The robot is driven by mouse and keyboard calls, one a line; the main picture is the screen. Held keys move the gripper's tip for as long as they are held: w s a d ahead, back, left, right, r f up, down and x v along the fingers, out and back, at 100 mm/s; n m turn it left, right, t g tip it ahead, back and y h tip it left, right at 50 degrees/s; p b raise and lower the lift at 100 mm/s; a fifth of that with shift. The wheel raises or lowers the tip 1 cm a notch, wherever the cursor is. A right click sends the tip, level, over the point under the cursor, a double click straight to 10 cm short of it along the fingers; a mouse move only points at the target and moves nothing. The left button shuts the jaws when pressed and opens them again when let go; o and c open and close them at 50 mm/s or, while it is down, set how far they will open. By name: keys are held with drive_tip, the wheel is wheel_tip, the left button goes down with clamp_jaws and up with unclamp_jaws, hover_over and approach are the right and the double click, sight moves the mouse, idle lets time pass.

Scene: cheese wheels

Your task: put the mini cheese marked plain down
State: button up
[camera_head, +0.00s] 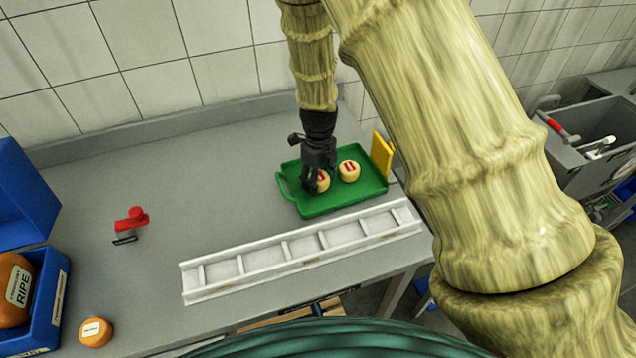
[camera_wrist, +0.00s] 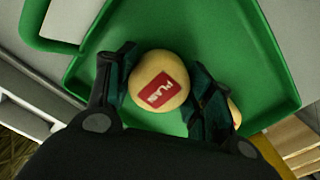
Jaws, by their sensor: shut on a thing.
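The mini cheese marked plain (camera_wrist: 160,82) is a small pale-yellow round with a red label; its lettering appears in the wrist view. My gripper (camera_head: 318,184) has a finger on either side of it, and the jaws are shut on it; they also show in the wrist view (camera_wrist: 163,88). The cheese (camera_head: 323,182) is partly hidden by the fingers in the head view. It is over the green tray (camera_head: 318,207); I cannot tell whether it touches the tray floor. A second mini cheese (camera_head: 349,171) with a red label sits on the tray just right of my gripper.
A white divided rack (camera_head: 300,248) lies in front of the tray. A yellow block (camera_head: 382,155) stands at the tray's right end. At left are a red object (camera_head: 132,219), a loose cheese (camera_head: 95,332) and a blue crate (camera_head: 47,310) holding a large cheese. The left-middle counter is mostly clear.

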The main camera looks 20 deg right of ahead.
drive_tip(key=shift+w+f, duration=0.4)
drive_tip(key=shift+w, duration=0.1)
drive_tip(key=o, duration=0.7)
drive_tip(key=shift+w+f, duration=0.1)
drive_tip(key=shift+w, duration=0.05)
drive_tip(key=o, duration=0.3)
drive_tip(key=shift+o, duration=0.4)
drive_tip(key=shift+s+r, duration=0.25)
drive_tip(key=shift+s, duration=0.1)
drive_tip(key=shift+w+f, duration=0.1)
drive_tip(key=shift+w, duration=0.1)
wheel_tip(320, 180, up, 12)
drive_tip(key=p, duration=1)
drive_tip(key=shift+p, duration=0.35)
